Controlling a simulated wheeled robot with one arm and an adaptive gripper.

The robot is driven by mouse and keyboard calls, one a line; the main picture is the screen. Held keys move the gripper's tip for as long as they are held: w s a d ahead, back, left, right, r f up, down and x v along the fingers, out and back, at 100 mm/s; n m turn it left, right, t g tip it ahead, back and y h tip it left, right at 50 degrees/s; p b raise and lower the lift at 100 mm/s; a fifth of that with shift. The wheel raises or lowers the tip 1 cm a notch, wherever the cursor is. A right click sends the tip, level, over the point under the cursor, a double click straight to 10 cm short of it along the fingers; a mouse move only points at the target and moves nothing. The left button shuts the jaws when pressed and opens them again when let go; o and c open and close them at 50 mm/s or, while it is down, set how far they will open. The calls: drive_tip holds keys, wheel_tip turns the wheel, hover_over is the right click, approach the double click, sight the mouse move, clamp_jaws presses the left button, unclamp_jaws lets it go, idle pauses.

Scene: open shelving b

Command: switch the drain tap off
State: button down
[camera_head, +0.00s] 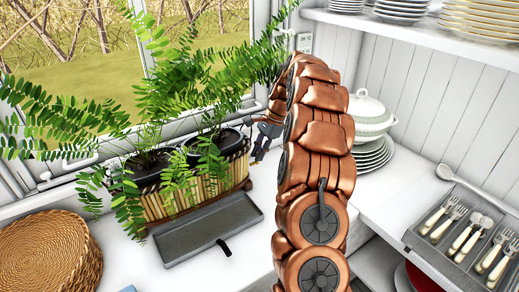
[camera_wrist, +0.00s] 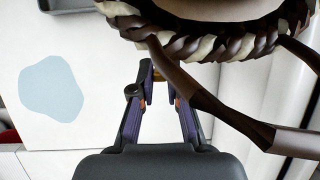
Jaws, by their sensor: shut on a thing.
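My gripper (camera_wrist: 160,78) is beside the planter's braided rim (camera_wrist: 200,42) in the wrist view, its fingers close together. A dark brown bent bar (camera_wrist: 225,118), which looks like the drain tap's lever, runs from the rim past the fingertips to the right. The fingers are shut at its upper end; the exact contact is partly hidden. In the head view my gripper (camera_head: 263,138) is small and dark at the right end of the woven planter (camera_head: 185,198). My copper arm and the ferns partly cover that area, so the tap cannot be made out there.
A grey tray (camera_head: 190,238) lies in front of the planter. A round wicker basket (camera_head: 45,258) stands at left. A white tureen (camera_head: 368,112) on stacked plates and a cutlery tray (camera_head: 425,240) are at right. The window is behind the ferns (camera_head: 60,112).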

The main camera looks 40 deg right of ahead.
drive_tip(key=shift+w+g+p, duration=0.25)
drive_tip(key=shift+g+p, duration=0.15)
drive_tip(key=shift+p, duration=0.25)
drive_tip(key=c, duration=1.2)
unclamp_jaws()
drive_tip(key=shift+o, duration=0.2)
drive_tip(key=v, duration=0.7)
drive_tip(key=shift+r, duration=0.15)
